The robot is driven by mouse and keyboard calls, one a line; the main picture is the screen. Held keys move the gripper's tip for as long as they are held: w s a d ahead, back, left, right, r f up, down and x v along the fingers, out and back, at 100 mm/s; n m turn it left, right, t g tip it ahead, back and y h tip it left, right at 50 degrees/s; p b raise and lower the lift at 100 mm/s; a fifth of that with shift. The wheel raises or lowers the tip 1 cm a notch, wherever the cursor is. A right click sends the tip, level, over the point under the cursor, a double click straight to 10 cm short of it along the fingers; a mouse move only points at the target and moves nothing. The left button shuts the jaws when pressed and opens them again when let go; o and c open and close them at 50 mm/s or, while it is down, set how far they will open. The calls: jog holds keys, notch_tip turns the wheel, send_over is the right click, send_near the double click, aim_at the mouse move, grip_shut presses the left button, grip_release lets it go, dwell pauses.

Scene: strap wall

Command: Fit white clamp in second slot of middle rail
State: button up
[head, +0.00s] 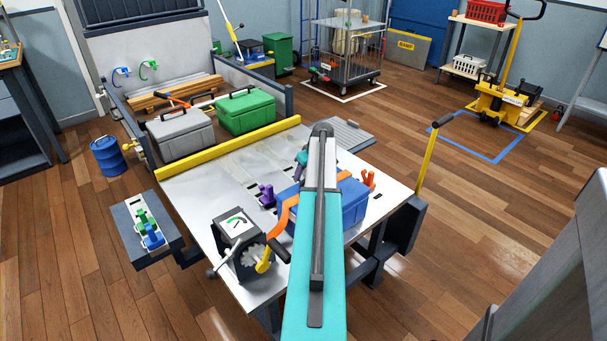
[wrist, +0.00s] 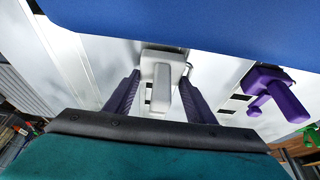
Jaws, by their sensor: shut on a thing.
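In the wrist view my gripper (wrist: 162,80) has its two dark purple fingers on either side of the white clamp (wrist: 160,66) and is shut on it. The clamp is over the pale metal bed, close to the blue case (wrist: 220,22). Dark slots show beside and under the clamp; I cannot tell whether it sits in one. A purple clamp (wrist: 277,86) stands to the right, next to other slots. The slotted bed (head: 215,190) shows left of the arm.
The blue case (head: 352,203) stands on the bed beside my arm. The purple clamp (head: 267,196) and an orange clamp (head: 369,179) stand on either side. A ratchet winch (head: 240,240) is at the front. Green and blue clamps (head: 151,237) lie on a side shelf.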

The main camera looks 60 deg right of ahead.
dwell(0.3)
jog(key=o, duration=1.1)
jog(key=shift+f, duration=0.1)
jog(key=p+v, duration=0.1)
jog(key=v, duration=1.2)
jog(key=shift+s+r, duration=0.2)
jog(key=shift+r, duration=0.2)
